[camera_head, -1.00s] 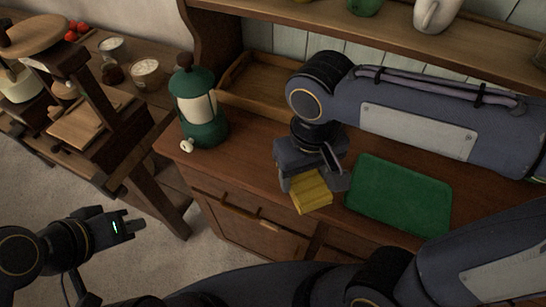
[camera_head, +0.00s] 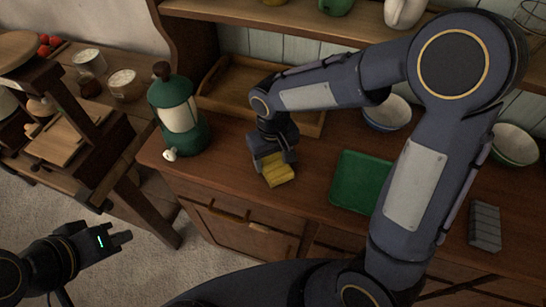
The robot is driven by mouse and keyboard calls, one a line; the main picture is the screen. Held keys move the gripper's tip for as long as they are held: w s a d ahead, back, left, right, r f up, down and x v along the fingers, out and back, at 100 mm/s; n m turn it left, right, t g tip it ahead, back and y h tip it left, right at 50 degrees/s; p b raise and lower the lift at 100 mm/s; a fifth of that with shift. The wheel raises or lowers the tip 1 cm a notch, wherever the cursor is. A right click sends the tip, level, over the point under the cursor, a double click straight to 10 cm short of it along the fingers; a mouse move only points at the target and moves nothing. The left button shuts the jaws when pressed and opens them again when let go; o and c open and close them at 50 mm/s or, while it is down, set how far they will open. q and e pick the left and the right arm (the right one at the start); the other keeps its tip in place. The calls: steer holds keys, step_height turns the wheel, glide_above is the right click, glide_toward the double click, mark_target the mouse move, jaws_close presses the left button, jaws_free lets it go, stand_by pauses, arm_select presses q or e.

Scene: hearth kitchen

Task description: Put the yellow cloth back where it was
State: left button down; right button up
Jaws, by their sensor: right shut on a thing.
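The yellow cloth (camera_head: 278,171) is a small folded block in the head view. My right gripper (camera_head: 273,155) is shut on it, over the wooden dresser top (camera_head: 230,170) between the green lantern and the green tray. I cannot tell whether the cloth touches the wood. My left gripper (camera_head: 122,238) is at the lower left, away from the dresser, over the floor. Its two fingers stand apart with nothing between them.
A green lantern (camera_head: 178,115) stands left of the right gripper. A wooden tray (camera_head: 222,98) lies behind it. A green tray (camera_head: 352,182) is to the right. Bowls (camera_head: 387,113) and a grey block (camera_head: 485,227) are further right. Bare wood lies between lantern and cloth.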

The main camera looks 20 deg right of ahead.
mark_target(273, 161)
steer(key=shift+f, duration=0.1)
steer(key=shift+f, duration=0.15)
steer(key=o, duration=0.9)
step_height(273, 161, up, 12)
steer(key=s+d+m+t+y, duration=0.1)
steer(key=s+d+t, duration=0.1)
steer(key=s, duration=0.3)
steer(key=s+d+m+t+y, duration=0.1)
steer(key=s+d, duration=0.3)
steer(key=s, duration=0.1)
steer(key=s+d+m+t+y, duration=0.1)
steer(key=s+d+m+t, duration=0.1)
steer(key=s, duration=0.4)
steer(key=shift+s+d+f+t+y+p, duration=0.1)
steer(key=shift+d+f+t+y+p, duration=0.25)
steer(key=shift+d, duration=0.25)
